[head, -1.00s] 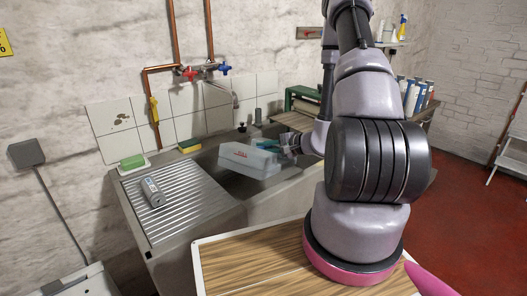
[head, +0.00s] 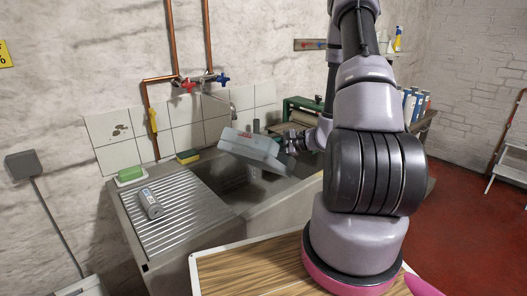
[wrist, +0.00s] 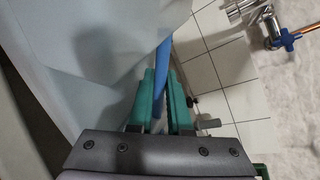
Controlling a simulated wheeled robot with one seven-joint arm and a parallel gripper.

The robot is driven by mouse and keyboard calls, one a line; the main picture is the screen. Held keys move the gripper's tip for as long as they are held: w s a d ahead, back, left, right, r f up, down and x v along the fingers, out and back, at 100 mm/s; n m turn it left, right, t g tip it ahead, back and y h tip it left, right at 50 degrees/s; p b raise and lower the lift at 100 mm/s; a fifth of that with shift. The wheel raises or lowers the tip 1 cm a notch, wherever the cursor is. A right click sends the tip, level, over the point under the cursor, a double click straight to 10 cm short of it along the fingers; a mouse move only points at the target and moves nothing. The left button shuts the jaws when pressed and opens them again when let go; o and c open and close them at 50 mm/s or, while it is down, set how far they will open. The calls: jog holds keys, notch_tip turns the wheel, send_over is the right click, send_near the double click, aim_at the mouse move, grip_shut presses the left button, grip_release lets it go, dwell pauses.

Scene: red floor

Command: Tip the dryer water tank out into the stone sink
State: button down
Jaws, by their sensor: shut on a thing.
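The dryer water tank (head: 252,146) is a pale, translucent blue-white box. It is tilted in the air above the stone sink (head: 262,204), its right end lower than its left in the head view. My gripper (head: 291,143) is at the tank's right end. In the wrist view the tank (wrist: 70,60) fills the left side, and the green fingers of my gripper (wrist: 160,95) are closed around a blue part at its edge. The sink basin shows dark below the tank; the tank hides part of it. I cannot see any water flowing.
A ribbed drainboard (head: 178,205) with a grey device (head: 150,203) lies left of the basin. A green soap (head: 131,174) and a sponge (head: 188,156) sit along the back. Taps (head: 205,84) and copper pipes are on the wall above. A wooden top (head: 255,272) is in front.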

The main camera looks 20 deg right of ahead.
jog(key=shift+w+d+r+m+y, duration=0.35)
jog(key=shift+r+m, duration=0.15)
jog(key=shift+r, duration=0.1)
jog(key=shift+w+d+r+m+y, duration=0.25)
jog(key=shift+w+d+r+m, duration=0.1)
jog(key=shift+r+m, duration=0.2)
jog(key=shift+w+d+r+m+g+y, duration=0.4)
jog(key=shift+w+d+r+m+y, duration=0.4)
jog(key=shift+d+m, duration=0.3)
jog(key=w+d+r+m+y, duration=0.1)
jog(key=w+d+m+y, duration=0.1)
jog(key=w+d+m, duration=0.2)
jog(key=shift+d+m, duration=0.5)
jog(key=shift+m, duration=0.45)
jog(key=shift+w, duration=0.15)
dwell(2.0)
jog(key=shift+m+y, duration=0.4)
jog(key=shift+m, duration=0.4)
dwell(0.4)
